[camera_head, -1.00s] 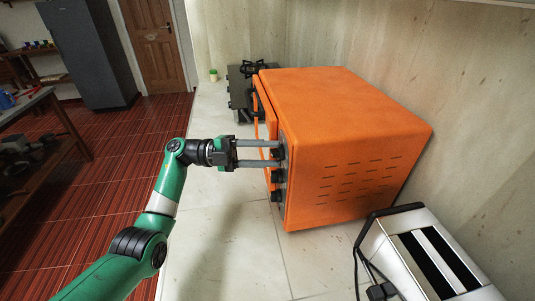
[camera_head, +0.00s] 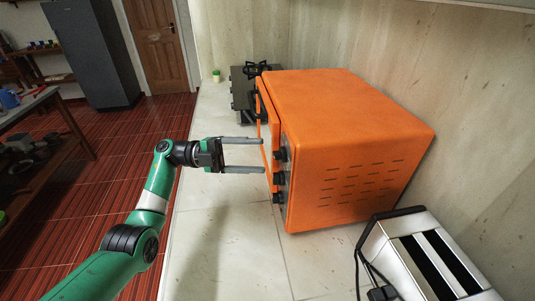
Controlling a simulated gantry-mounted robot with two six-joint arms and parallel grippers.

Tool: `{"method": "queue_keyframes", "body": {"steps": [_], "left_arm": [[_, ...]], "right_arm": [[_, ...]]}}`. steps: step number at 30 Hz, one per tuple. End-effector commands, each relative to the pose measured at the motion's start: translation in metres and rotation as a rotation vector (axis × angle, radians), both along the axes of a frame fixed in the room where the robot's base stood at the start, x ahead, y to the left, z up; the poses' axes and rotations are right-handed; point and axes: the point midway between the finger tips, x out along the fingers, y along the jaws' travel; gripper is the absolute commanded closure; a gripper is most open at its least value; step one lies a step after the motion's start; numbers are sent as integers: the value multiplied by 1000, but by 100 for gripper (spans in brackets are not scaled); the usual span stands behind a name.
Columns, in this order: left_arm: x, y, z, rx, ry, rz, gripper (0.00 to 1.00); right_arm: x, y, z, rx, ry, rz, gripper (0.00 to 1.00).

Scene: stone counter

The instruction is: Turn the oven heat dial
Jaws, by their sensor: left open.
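An orange oven (camera_head: 345,125) stands on the stone counter, its front facing left. Several black dials sit in a column on its front: an upper dial (camera_head: 281,155), a middle dial (camera_head: 278,178) and a lower dial (camera_head: 278,197). Which one is the heat dial I cannot tell. My left gripper (camera_head: 262,155) is open, its two fingers apart and pointing right at the oven front. The fingertips are just left of the dials, with nothing held between them. My right gripper is not in view.
A silver toaster (camera_head: 458,268) with a black cord stands at the lower right, near the oven. A black stove (camera_head: 242,88) lies beyond the oven, with a small green-topped jar (camera_head: 216,76) nearby. The counter (camera_head: 222,235) in front is clear.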

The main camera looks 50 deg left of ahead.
Motion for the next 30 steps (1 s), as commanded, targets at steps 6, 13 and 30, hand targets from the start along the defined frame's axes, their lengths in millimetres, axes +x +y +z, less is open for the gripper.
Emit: {"method": "queue_keyframes", "body": {"steps": [6, 13, 30], "left_arm": [[-29, 42, -7, -2, 2, 5, 27], [-42, 59, -10, -1, 0, 1, 27], [-41, 58, -8, 0, -6, 3, 27]], "right_arm": [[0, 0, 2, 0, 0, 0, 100], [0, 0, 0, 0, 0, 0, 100], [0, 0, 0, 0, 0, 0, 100]]}}
